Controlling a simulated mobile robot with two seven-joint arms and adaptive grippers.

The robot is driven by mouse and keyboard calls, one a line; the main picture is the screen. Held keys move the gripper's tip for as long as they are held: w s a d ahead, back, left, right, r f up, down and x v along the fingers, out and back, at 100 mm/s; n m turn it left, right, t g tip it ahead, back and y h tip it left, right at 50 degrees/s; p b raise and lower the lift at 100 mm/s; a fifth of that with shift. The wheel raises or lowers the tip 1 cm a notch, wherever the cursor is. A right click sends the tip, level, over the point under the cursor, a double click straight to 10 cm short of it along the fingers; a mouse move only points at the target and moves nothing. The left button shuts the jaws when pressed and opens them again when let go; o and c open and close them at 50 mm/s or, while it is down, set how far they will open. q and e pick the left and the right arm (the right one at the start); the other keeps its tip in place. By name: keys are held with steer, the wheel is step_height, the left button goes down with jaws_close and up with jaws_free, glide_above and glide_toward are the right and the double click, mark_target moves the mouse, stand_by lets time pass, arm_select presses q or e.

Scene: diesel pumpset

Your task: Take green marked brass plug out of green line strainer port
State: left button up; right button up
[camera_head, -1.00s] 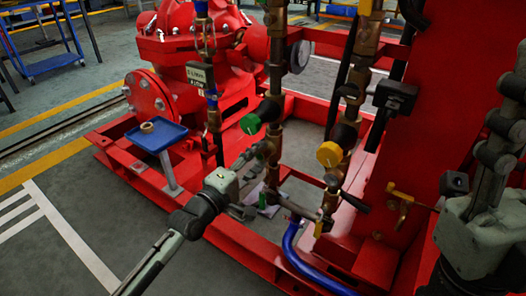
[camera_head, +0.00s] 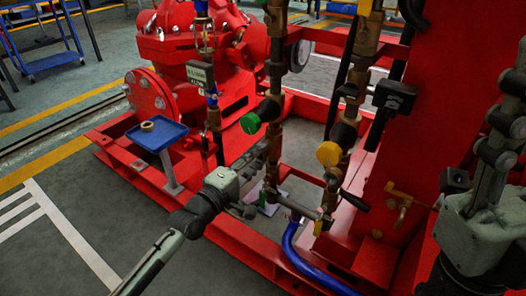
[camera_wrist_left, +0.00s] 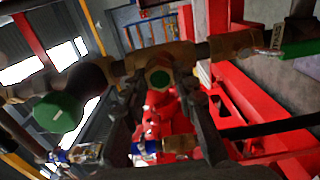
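The green marked brass plug (camera_wrist_left: 158,79) faces the camera in the left wrist view, seated in the brass strainer port (camera_wrist_left: 168,56) of the line. The green valve knob (camera_head: 250,123) of this line also shows in the left wrist view (camera_wrist_left: 58,112). My left gripper (camera_head: 257,186) is at this line, low in front of the pump frame. In the left wrist view its fingers (camera_wrist_left: 164,104) are apart, one on each side of the plug; contact cannot be told. The plug is not clear in the head view. My right arm is at the right edge, its fingertips out of sight.
A blue tray (camera_head: 168,140) on a post bears a brass ring (camera_head: 147,126). A yellow-knobbed line (camera_head: 328,153) stands right of the green one. A blue hose (camera_head: 291,252) and red frame rails lie below. The floor at left is clear.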

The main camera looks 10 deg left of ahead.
arm_select(q)
jaws_close()
steer(key=shift+p, duration=0.3)
steer(key=n, duration=1.2)
steer(key=o, duration=0.5)
jaws_free()
steer(key=shift+o, duration=0.2)
